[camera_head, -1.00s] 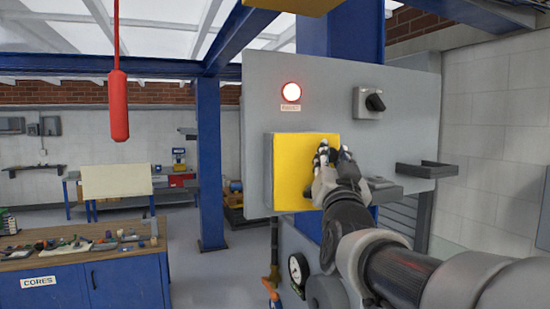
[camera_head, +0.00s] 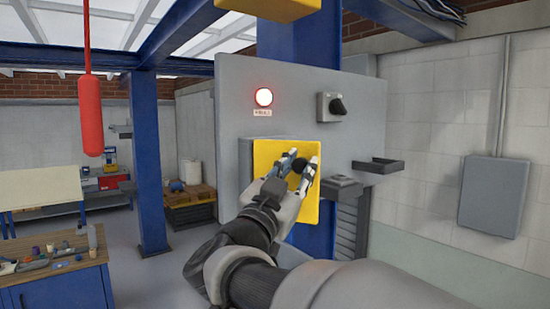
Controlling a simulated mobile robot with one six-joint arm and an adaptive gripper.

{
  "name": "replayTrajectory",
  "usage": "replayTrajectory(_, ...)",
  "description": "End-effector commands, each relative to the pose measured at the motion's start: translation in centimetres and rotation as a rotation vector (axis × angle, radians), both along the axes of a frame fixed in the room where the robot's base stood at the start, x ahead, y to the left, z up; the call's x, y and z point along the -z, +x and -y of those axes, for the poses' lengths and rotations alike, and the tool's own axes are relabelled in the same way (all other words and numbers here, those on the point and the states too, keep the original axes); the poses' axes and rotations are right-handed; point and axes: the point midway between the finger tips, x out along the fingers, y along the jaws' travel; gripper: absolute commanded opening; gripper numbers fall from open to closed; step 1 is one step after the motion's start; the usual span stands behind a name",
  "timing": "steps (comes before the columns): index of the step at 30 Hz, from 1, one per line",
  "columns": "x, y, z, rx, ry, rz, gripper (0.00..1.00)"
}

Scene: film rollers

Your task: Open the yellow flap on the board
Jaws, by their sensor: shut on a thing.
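The yellow flap (camera_head: 267,155) is on the front of a shallow grey box (camera_head: 245,165) on the grey board (camera_head: 232,95). My gripper (camera_head: 299,165) is at the flap's upper right part, its two fingers on either side of a small dark knob and shut on it. My wrist and arm cover the flap's lower left part. The grey box side shows along the flap's left edge. I cannot tell for sure whether the flap stands slightly away from the box at its right edge.
Small grey shelves (camera_head: 378,166) jut out to the right. A red pendant (camera_head: 91,115) hangs at left. A workbench (camera_head: 60,275) stands at lower left.

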Motion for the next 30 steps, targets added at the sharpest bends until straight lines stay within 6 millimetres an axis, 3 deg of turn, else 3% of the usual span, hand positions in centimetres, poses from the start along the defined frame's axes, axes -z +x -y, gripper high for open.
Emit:
replayTrajectory(15,-0.2,-2.5,-3.9,0.369,-0.002,0.002,0.0)
replayTrajectory(30,-0.2,-3.0,-4.8,0.457,0.0,0.007,0.0)
